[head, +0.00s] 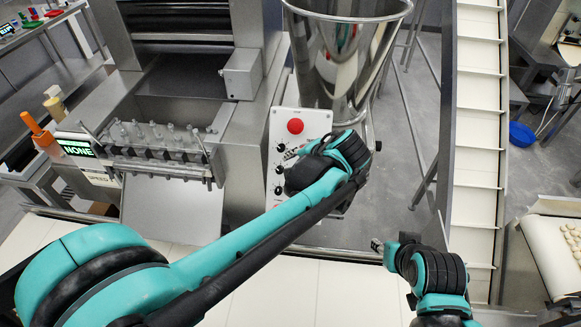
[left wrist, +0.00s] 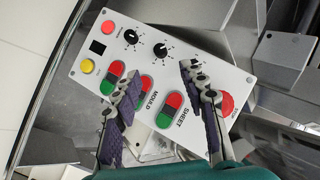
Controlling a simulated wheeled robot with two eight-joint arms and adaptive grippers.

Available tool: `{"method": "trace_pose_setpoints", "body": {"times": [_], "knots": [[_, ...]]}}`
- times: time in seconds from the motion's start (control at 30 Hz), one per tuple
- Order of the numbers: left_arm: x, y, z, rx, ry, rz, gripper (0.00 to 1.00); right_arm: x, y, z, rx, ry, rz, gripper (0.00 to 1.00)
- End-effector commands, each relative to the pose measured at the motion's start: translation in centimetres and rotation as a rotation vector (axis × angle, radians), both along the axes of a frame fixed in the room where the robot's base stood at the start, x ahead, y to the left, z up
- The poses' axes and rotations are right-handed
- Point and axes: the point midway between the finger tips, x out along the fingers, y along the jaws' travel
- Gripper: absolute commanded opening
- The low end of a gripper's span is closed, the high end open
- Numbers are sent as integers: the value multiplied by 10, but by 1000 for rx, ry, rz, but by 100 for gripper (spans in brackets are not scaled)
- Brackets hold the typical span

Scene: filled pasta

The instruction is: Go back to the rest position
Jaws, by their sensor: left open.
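My left arm reaches from the lower left of the head view to the white control panel (head: 275,128) on the machine. The left gripper's fingers are mostly hidden behind its wrist there. In the left wrist view, the left gripper (left wrist: 160,80) is open with two separated fingers and nothing between them. The fingers overlap the panel (left wrist: 215,75), with its MOULD and SHEET buttons; I cannot tell whether they touch it. My right gripper (head: 378,246) is at the lower right of the head view, left of its wrist. It is small and partly hidden, so its opening is unclear.
A steel hopper (head: 345,50) stands behind the left wrist. A machine with a row of nozzles (head: 160,140) and a NONE display (head: 76,148) is left. A slatted conveyor (head: 475,130) rises at right. Pasta pieces (head: 572,240) lie on a far-right belt.

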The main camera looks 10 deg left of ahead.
Motion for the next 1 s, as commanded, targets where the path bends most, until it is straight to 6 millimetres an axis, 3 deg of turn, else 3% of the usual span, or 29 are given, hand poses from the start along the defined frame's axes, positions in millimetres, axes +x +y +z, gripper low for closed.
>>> {"method": "trace_pose_setpoints", "body": {"times": [0.53,0.67,0.77,1.0], "knots": [[-2,-2,4,0,0,1,42,0,0,0,0,0,0,40],[-8,6,1,-24,2,12,42,0,0,-3,0,0,0,40],[-24,28,-6,-91,0,43,42,0,0,-11,0,0,0,40],[-100,89,-46,-396,-47,189,42,0,0,-40,0,0,0,40]]}}
